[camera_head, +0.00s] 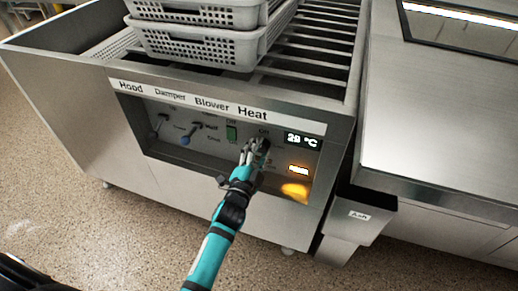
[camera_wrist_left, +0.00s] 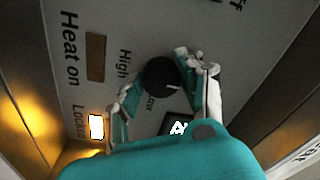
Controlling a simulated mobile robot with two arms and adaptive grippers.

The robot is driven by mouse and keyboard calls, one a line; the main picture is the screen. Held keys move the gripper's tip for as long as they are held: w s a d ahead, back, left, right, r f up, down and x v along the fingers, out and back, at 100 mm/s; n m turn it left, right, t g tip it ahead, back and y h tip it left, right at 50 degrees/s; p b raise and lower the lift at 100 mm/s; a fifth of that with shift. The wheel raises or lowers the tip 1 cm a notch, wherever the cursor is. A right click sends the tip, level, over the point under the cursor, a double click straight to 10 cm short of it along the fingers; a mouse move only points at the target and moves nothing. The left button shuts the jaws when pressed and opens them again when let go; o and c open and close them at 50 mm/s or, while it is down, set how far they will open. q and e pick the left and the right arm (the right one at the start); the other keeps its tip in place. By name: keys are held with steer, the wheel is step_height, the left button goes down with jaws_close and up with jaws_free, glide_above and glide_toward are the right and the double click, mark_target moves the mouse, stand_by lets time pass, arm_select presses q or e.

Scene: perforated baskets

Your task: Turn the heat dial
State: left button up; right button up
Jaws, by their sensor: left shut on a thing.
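The heat dial (camera_head: 264,146) is a round black knob on the dark control panel, under the "Heat" label. In the left wrist view the heat dial (camera_wrist_left: 161,77) shows a light pointer mark, with "High" and "Low" lettering near it. My left gripper (camera_head: 253,150) reaches up to the panel from below, and its fingers partly cover the dial. In the left wrist view my left gripper (camera_wrist_left: 164,80) has one finger on each side of the dial and is shut on it. My right gripper is not in view.
Grey perforated baskets (camera_head: 200,45) stand on top. A steel bin (camera_head: 358,222) stands at the right.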

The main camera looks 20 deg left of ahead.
arm_select(q)
steer(key=shift+n, duration=0.3)
steer(key=o, duration=1.2)
steer(key=shift+c, duration=0.2)
steer(key=s, duration=1.2)
steer(key=shift+a+f, duration=0.15)
steer(key=shift+f, duration=0.3)
